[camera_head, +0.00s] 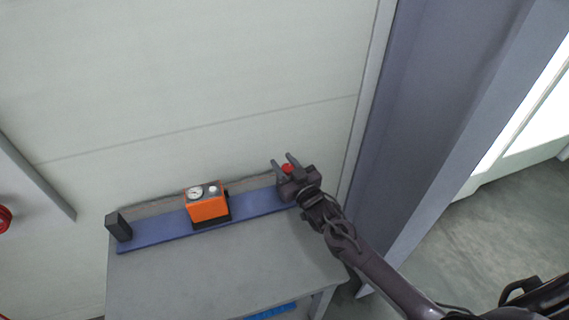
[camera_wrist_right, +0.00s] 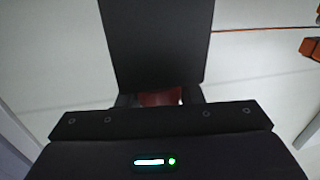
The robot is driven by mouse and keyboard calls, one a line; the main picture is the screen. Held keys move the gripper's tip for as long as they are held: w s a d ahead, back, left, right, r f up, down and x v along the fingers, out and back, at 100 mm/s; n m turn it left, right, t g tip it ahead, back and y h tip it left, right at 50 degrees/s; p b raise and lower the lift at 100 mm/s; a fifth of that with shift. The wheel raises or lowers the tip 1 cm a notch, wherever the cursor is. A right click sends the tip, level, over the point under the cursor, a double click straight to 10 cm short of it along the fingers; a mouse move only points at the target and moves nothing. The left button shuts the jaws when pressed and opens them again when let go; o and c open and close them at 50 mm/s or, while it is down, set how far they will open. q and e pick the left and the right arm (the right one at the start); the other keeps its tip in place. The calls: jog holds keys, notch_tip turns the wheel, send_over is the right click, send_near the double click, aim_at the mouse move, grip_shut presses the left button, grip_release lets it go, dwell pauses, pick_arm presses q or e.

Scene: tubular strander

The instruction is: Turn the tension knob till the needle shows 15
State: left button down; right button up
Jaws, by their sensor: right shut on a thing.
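An orange box with a dark base (camera_head: 208,209) stands on the blue strip of the bench. Its top has a round white dial (camera_head: 194,192) and a small pale round part (camera_head: 212,189); the needle's reading is too small to make out. My right gripper (camera_head: 282,159) is at the right end of the strip, apart from the box, shut on a red part (camera_head: 288,168) that looks like a knob. In the right wrist view the red part (camera_wrist_right: 160,98) is mostly hidden behind a large dark panel (camera_wrist_right: 155,45). My left gripper is out of view.
The grey bench (camera_head: 220,262) stands against a pale wall. A black block (camera_head: 118,227) is at the left end of the blue strip (camera_head: 160,230). A tall blue-grey post (camera_head: 440,110) rises right of the bench. The bench's front top is clear.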

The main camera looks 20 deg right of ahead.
jog(key=m+h, duration=0.2)
jog(key=h, duration=0.2)
jog(key=shift+d+b, duration=0.1)
jog(key=shift+b, duration=0.2)
jog(key=shift+d+m+h+b, duration=0.15)
jog(key=shift+m+h+b, duration=0.15)
jog(key=shift+m+h, duration=0.7)
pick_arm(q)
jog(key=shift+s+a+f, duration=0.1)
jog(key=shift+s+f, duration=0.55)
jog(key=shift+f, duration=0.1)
pick_arm(e)
jog(key=shift+d+h, duration=0.15)
jog(key=shift+h, duration=0.45)
jog(key=o, duration=1)
